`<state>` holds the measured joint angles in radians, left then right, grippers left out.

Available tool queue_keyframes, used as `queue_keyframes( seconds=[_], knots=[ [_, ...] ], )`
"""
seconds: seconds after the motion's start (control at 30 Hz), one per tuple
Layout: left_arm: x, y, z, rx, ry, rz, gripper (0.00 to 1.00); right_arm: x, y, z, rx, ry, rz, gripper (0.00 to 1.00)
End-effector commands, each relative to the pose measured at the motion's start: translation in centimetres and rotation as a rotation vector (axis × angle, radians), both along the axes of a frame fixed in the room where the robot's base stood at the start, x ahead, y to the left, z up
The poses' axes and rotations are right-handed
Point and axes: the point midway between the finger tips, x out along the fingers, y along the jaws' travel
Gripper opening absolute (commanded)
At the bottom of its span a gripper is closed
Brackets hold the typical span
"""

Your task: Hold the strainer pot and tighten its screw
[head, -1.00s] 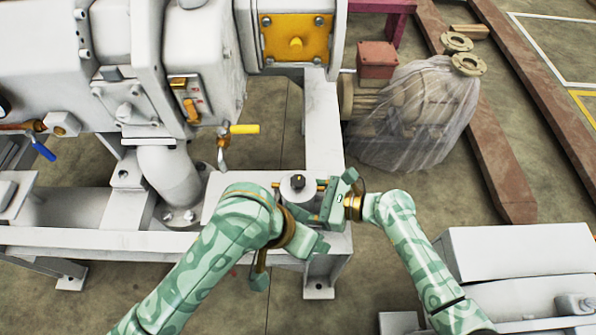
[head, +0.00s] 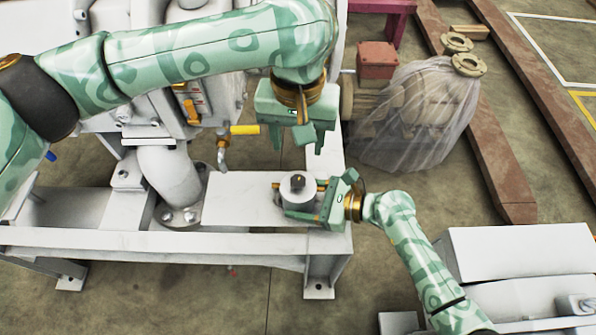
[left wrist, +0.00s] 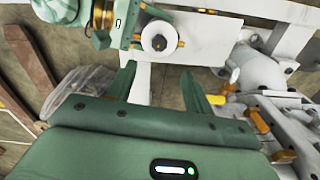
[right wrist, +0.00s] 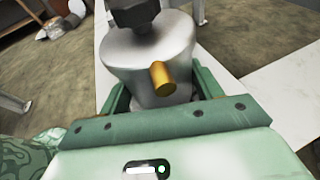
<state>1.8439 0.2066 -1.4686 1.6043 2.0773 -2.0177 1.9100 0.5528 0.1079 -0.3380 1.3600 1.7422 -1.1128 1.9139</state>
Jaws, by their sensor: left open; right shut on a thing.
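The strainer pot (head: 299,192) is a small white-grey cylinder on the white frame, with brass stubs at its sides. Its dark screw (head: 298,181) stands on top; in the right wrist view the screw (right wrist: 140,14) is cut off by the upper edge. My right gripper (head: 305,203) is shut around the pot body, seen close in the right wrist view (right wrist: 160,95). My left gripper (head: 298,145) is open and empty above and behind the pot, fingers pointing down. In the left wrist view the pot (left wrist: 158,36) lies beyond and above the open fingers.
A yellow-handled valve (head: 243,130) and a thick white pipe (head: 168,180) stand left of the pot. The white frame (head: 235,200) is bare beside the pot. A plastic-wrapped machine (head: 420,115) is at the back right. A white cabinet (head: 520,250) is at the lower right.

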Motion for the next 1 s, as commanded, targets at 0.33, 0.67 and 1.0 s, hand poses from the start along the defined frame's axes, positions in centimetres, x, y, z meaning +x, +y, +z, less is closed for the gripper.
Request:
queue_keyframes(
  seconds=[0.33,0.67,1.0],
  knots=[
    [-0.2,0.0,-7.4,-0.002,0.006,0.000,0.52,0.0,0.0,0.0,0.000,0.000,0.000,0.52],
    [-0.1,-0.1,-11.0,-0.003,0.001,-0.002,0.52,0.0,0.0,-0.1,-0.001,0.000,0.000,0.52],
    [-0.1,0.0,-11.0,-0.002,0.000,-0.003,0.27,0.0,0.0,-0.1,-0.001,0.001,0.001,0.52]
  ],
)
